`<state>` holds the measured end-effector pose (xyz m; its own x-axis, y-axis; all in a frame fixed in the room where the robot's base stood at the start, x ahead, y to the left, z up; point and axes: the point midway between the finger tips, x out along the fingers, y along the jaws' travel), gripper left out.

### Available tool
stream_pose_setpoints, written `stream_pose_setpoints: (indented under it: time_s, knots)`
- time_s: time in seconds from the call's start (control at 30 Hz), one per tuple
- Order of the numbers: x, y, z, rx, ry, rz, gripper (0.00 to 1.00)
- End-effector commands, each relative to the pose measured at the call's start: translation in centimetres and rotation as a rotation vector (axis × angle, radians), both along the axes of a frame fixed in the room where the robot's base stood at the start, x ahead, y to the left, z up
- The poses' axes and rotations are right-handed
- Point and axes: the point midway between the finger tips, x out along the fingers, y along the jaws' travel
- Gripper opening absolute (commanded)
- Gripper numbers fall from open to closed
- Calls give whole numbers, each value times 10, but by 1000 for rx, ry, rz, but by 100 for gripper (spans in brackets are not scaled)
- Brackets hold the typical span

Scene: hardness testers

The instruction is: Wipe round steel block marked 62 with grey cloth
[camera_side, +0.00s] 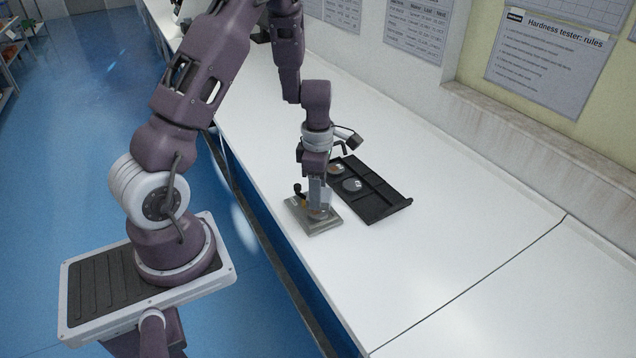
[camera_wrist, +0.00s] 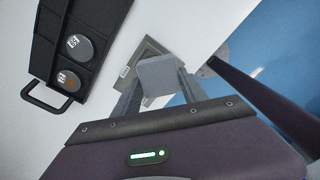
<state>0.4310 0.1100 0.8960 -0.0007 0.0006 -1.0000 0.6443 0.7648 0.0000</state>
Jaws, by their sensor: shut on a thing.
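My gripper (camera_side: 318,203) points down over a low grey stand (camera_side: 318,228) near the bench's front edge. In the wrist view its fingers (camera_wrist: 153,98) are shut on a grey, block-like folded piece, which looks like the grey cloth (camera_wrist: 158,76). It is over the stand; I cannot tell whether it touches it. Two round steel blocks lie in the black tray, apart from my gripper. One block (camera_side: 352,184) has a pale number label, also seen in the wrist view (camera_wrist: 78,47). The other block (camera_side: 336,169) has a brownish patch (camera_wrist: 68,80). Neither number reads clearly.
The black tray (camera_side: 376,212) has dividers and an end handle, and lies just right of the stand. A small dark and orange part (camera_side: 298,191) shows at the stand's left. The white bench (camera_side: 440,240) is clear to the right, up to the wall.

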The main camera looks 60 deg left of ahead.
Motion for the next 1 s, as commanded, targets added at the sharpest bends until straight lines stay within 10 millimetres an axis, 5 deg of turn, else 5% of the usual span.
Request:
stream_pose_setpoints:
  time_s: [0.47, 0.5, 0.9, 1.0]
  knots:
    - [-1, 0, -51, -2, 3, 1, 12]
    - [0, 5, -46, 0, -1, 1, 6]
    - [1, 42, -49, 0, 0, 1, 6]
    - [1, 30, -49, -2, 1, -3, 6]
